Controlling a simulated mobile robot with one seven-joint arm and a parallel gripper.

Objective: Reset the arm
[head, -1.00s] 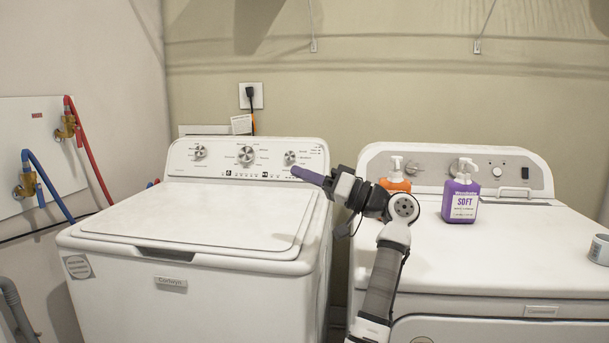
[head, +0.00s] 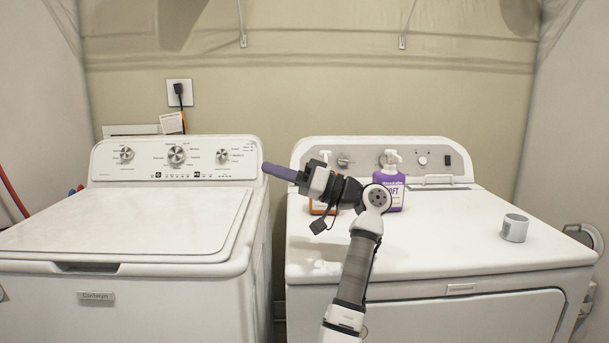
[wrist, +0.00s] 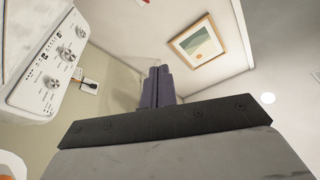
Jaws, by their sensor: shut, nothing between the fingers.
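My gripper (head: 268,168) is at the end of my raised arm, in front of the gap between the two white machines in the head view. Its purple fingers point left and are together with nothing between them. In the wrist view the closed fingers (wrist: 158,86) point up toward a wall corner and touch no object.
A top-load washer (head: 120,225) stands left with its lid shut. A dryer (head: 450,235) stands right. On it are an orange bottle (head: 319,208) and a purple bottle (head: 391,185), both partly behind my arm, and a grey-white cup (head: 514,228). A framed picture (wrist: 198,43) hangs on a wall.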

